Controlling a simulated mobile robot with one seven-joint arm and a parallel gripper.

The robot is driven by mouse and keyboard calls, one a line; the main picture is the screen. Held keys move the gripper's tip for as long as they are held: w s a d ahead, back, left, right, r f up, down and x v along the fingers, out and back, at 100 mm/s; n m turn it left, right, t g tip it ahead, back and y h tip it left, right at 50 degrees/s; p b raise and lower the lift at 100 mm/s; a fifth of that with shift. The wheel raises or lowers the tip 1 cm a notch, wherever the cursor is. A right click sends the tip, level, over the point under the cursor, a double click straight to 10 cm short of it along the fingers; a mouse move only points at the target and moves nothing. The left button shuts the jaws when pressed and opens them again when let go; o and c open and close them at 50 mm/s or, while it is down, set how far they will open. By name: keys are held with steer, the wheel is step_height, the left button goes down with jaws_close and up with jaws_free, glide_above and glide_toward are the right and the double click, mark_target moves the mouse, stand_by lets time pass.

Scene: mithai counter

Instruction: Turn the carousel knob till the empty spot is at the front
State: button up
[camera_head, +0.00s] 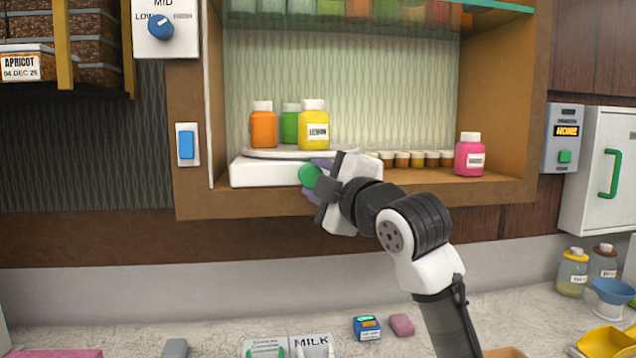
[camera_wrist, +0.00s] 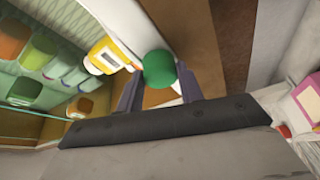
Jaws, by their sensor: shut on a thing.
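The carousel is a round white plate (camera_head: 283,154) on a white box base (camera_head: 262,173) in the wooden wall niche. An orange bottle (camera_head: 263,127), a green bottle (camera_head: 290,122) and a yellow labelled bottle (camera_head: 313,126) stand on it; the yellow bottle (camera_wrist: 103,61) also shows in the wrist view. The green knob (camera_head: 311,177) is at the front of the base. My gripper (camera_head: 316,178) is shut on the knob, which sits between both fingers in the wrist view (camera_wrist: 158,70). My gripper hides the right part of the base.
Small capped jars (camera_head: 417,159) and a pink bottle (camera_head: 469,155) stand on the niche shelf (camera_head: 440,186) at right. A glass shelf with colored jars is above. A blue switch (camera_head: 186,145) is on the left frame. The counter below holds several small items.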

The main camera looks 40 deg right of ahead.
steer(key=shift+n+g, duration=0.3)
steer(key=shift+n, duration=0.5)
steer(key=o, duration=1)
steer(key=s+a+b, duration=0.2)
steer(key=s+b, duration=0.2)
steer(key=s, duration=0.9)
steer(key=shift+s+f, duration=0.15)
steer(key=shift+s, duration=0.15)
steer(key=shift+a, duration=0.1)
